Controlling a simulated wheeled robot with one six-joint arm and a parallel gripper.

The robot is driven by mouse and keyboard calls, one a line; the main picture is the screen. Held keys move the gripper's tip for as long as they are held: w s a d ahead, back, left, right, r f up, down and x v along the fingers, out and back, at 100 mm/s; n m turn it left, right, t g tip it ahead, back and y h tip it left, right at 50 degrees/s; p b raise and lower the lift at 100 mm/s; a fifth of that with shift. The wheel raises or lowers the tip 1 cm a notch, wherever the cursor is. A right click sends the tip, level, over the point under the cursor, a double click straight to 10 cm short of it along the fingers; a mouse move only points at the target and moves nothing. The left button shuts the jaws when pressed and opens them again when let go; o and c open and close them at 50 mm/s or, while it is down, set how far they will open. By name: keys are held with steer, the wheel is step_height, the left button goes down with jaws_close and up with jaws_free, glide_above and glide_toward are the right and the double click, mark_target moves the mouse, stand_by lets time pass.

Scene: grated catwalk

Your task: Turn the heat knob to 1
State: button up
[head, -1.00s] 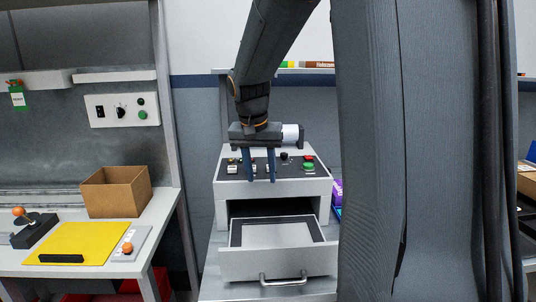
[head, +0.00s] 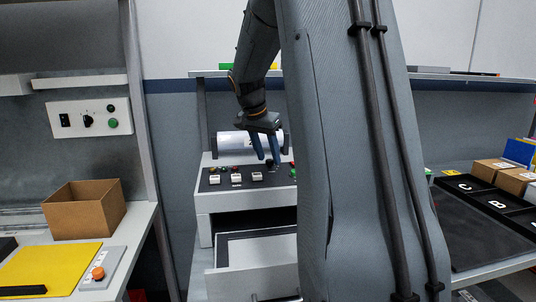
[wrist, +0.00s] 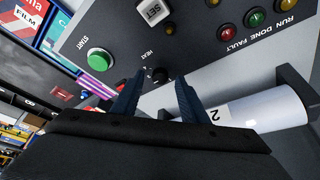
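The heat knob (wrist: 159,75) is a small black knob beside the word HEAT on the dark sloped panel (wrist: 120,35) of a grey machine (head: 245,200). In the wrist view the two blue fingers of my gripper (wrist: 157,88) are apart, with the knob between and just beyond their tips. I cannot tell whether either finger touches it. In the head view my gripper (head: 268,160) points down at the panel and partly hides the knob area. No number scale around the knob is readable.
A green START button (wrist: 100,61) and a white SET button (wrist: 153,11) flank the knob. A white cylinder marked 2 (wrist: 265,110) lies behind the panel. The machine's drawer (head: 255,250) stands open. A cardboard box (head: 84,210) is on the left bench.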

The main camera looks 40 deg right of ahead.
steer(key=shift+f, duration=0.25)
steer(key=shift+c, duration=0.2)
jaws_close()
